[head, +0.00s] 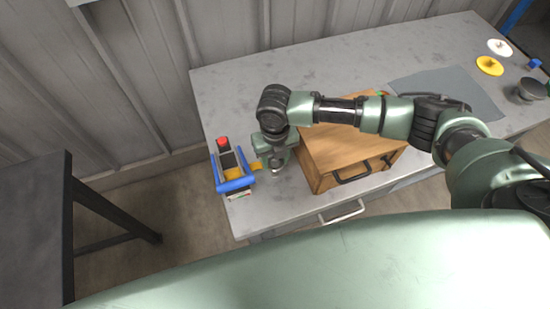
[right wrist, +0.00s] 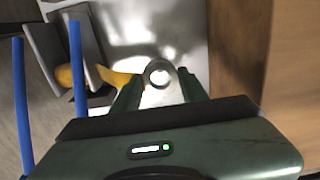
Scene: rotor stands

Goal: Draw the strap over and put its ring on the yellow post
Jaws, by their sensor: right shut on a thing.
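My right gripper (head: 275,168) points down at the table, just right of a small stand with blue bars (head: 236,185). In the right wrist view its fingers (right wrist: 159,80) are shut on a grey metal ring (right wrist: 174,74). A yellow strap (right wrist: 119,77) runs left from near the ring into the grey stand (right wrist: 46,52); in the head view the strap (head: 256,166) shows between stand and gripper. More yellow (right wrist: 66,76) lies inside the stand; I cannot tell whether it is strap or post. No separate yellow post shows clearly. My left gripper is out of view.
A wooden drawer box (head: 340,155) stands close to the right of my gripper. A red knob (head: 222,142) is at the stand's back. A grey mat (head: 450,92), a yellow disc (head: 489,66) and a white disc (head: 499,47) lie farther right. The table (head: 240,95) is clear behind.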

